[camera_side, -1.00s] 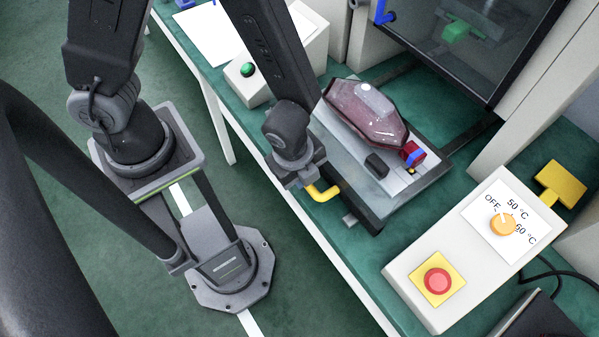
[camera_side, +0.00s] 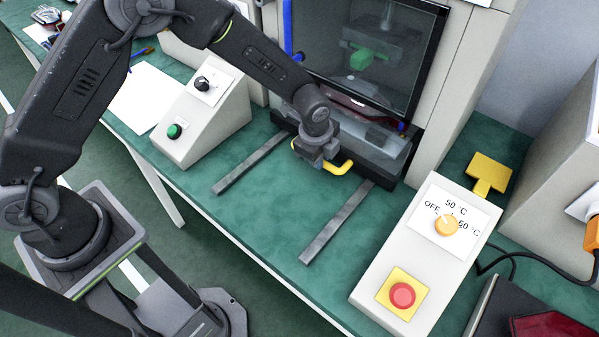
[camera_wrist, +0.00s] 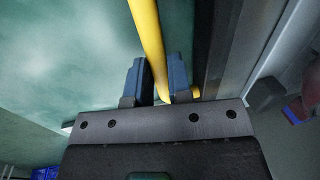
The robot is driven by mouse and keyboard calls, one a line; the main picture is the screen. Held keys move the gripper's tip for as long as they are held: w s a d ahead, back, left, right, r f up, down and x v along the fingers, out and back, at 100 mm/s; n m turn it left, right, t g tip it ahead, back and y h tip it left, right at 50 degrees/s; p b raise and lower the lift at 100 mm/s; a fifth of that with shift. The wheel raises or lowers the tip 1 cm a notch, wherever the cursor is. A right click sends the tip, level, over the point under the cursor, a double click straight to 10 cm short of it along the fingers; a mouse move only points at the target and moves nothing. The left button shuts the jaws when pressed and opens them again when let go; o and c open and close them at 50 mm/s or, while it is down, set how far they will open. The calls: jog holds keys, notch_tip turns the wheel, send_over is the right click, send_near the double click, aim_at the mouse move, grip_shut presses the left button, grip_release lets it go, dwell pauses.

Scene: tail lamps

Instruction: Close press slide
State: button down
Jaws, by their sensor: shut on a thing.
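The press slide (camera_side: 392,172) is a dark grey carriage, mostly inside the press (camera_side: 425,75), with its front edge at the opening. Its yellow handle (camera_side: 338,168) faces out over the table. My gripper (camera_side: 322,164) is shut on the handle; in the wrist view the yellow bar (camera_wrist: 146,35) runs between the two fingers (camera_wrist: 158,82). The red tail lamp (camera_side: 352,102) lies on the slide and is mostly hidden behind the press's dark window and my arm. Two metal rails (camera_side: 335,225) lie bare in front of the press.
A control box with a green button (camera_side: 174,131) stands left of the rails. A box with an orange dial (camera_side: 446,225) and red button (camera_side: 402,295) stands at right. A yellow bracket (camera_side: 487,172) is behind it.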

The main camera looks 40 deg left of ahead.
jog(key=w, duration=0.3)
jog(key=shift+w, duration=0.3)
jog(key=c, duration=1.1)
grip_release()
jog(key=shift+s, duration=0.1)
jog(key=shift+o, duration=0.2)
jog(key=shift+r, duration=0.15)
notch_tip(320, 180, up, 13)
jog(key=s, duration=0.2)
jog(key=shift+s+r, duration=0.15)
jog(key=shift+s, duration=0.15)
